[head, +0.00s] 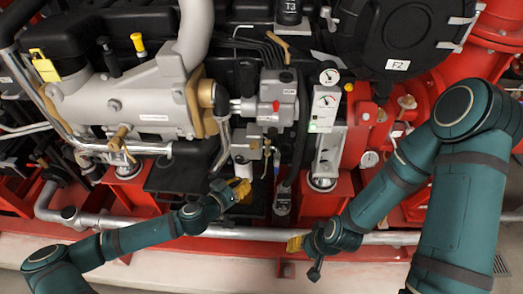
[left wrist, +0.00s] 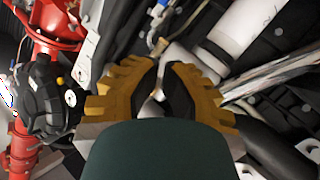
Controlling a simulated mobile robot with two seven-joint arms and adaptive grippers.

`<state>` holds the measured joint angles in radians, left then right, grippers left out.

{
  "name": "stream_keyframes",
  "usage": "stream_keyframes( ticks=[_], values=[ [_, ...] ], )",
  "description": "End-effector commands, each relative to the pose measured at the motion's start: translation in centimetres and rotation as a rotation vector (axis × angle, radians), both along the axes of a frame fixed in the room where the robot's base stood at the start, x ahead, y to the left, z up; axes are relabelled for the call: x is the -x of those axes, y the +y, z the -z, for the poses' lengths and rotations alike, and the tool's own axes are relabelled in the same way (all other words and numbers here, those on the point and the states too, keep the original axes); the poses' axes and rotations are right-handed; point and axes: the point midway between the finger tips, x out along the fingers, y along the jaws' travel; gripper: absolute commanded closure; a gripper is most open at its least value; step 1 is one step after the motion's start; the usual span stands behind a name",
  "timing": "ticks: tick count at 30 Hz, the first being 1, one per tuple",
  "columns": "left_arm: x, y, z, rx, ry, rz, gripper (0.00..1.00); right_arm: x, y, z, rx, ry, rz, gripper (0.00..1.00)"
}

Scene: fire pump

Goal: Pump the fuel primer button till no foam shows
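My left gripper (head: 241,190), with yellow fingers, is in the middle of the head view, in front of the engine, just below a small white cylinder (head: 242,168) under the grey filter unit (head: 278,97). In the left wrist view its two yellow fingers (left wrist: 161,68) with black pads stand a little apart, with a narrow gap and nothing clearly held. I cannot make out the fuel primer button or any foam; the fingers may hide the spot. My right gripper (head: 297,246) hangs in front of the red frame, apart from the engine; its opening is unclear.
A silver pipe (head: 250,232) runs low across the front. A gauge panel (head: 325,108) with a green light stands right of the filter unit. Hoses and red brackets crowd the area. The pale floor (head: 190,262) in front is clear.

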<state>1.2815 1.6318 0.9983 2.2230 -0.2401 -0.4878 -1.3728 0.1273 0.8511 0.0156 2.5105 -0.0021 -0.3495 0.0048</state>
Motion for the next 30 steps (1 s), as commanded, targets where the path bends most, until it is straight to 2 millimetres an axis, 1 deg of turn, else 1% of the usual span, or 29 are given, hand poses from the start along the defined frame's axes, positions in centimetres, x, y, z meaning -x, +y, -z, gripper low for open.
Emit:
stream_keyframes(
  ticks=[2, 5, 9, 13, 17, 20, 23, 26, 30],
  values=[
    [0.5, -0.7, 0.5, 0.031, 0.045, 0.028, 1.00, 0.0, 0.0, -0.2, 0.000, -0.001, 0.000, 0.53],
    [1.9, -2.2, 1.6, 0.119, 0.156, 0.092, 1.00, -0.1, 0.0, -0.5, 0.000, -0.002, 0.002, 0.53],
    [5.0, -5.2, 2.9, 0.326, 0.387, 0.211, 1.00, -0.2, 0.0, -1.2, 0.001, -0.004, 0.004, 0.53],
    [7.7, -7.4, 2.8, 0.562, 0.612, 0.300, 1.00, -0.3, -0.1, -1.8, 0.002, -0.007, 0.006, 0.53],
    [9.4, -8.6, 1.6, 0.821, 0.810, 0.355, 1.00, -0.4, -0.1, -2.4, 0.002, -0.010, 0.008, 0.53],
    [9.8, -8.8, 0.4, 1.032, 0.942, 0.374, 1.00, -0.5, -0.1, -2.8, 0.003, -0.011, 0.011, 0.53],
    [9.5, -8.4, -0.8, 1.253, 1.051, 0.372, 1.00, -0.6, -0.1, -3.2, 0.003, -0.013, 0.012, 0.53],
    [8.6, -7.4, -1.6, 1.482, 1.129, 0.351, 1.00, -0.7, -0.1, -3.7, 0.003, -0.015, 0.013, 0.53],
    [6.7, -5.1, -2.0, 1.791, 1.180, 0.290, 1.00, -0.8, -0.2, -4.3, 0.005, -0.018, 0.017, 0.53]
  ],
)
